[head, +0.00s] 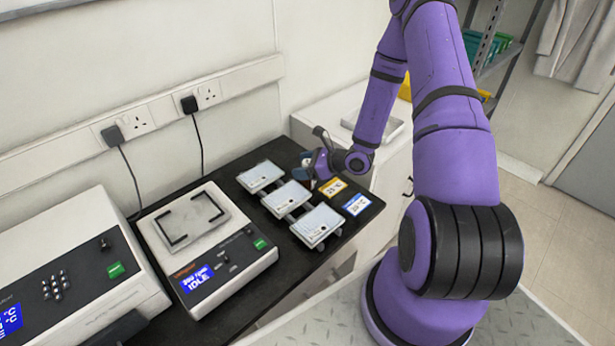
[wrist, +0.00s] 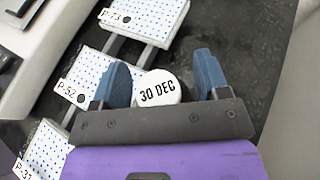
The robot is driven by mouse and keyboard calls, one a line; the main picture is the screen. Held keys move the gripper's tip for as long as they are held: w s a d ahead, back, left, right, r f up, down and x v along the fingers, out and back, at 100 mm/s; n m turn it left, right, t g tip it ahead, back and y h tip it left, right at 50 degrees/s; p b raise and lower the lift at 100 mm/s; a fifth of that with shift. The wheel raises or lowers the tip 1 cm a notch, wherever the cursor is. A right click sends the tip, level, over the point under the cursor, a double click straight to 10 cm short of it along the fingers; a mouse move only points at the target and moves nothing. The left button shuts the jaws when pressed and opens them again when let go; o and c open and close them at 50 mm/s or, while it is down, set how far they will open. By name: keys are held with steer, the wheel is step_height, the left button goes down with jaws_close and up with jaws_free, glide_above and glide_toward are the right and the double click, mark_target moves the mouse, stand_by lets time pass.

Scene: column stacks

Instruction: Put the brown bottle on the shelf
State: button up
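My gripper (wrist: 162,62) shows in the wrist view with its two blue fingers apart. Between them is a round white top marked "30 DEC" (wrist: 158,88), with a gap to the right finger. I cannot tell whether it is the brown bottle's cap; no brown side shows. In the head view my gripper (head: 312,164) is low over the black bench, just beyond the white plates, and hides what is under it. A metal rack with shelves (head: 497,66) stands at the upper right of the head view, holding green and yellow bins.
Yellow (head: 333,188) and blue (head: 356,204) labels lie on the bench. A balance-like device (head: 207,243) and a larger machine (head: 75,265) stand left. Floor at right is clear.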

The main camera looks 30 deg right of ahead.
steer(key=c, duration=0.7)
steer(key=shift+r, duration=0.1)
steer(key=shift+c, duration=0.3)
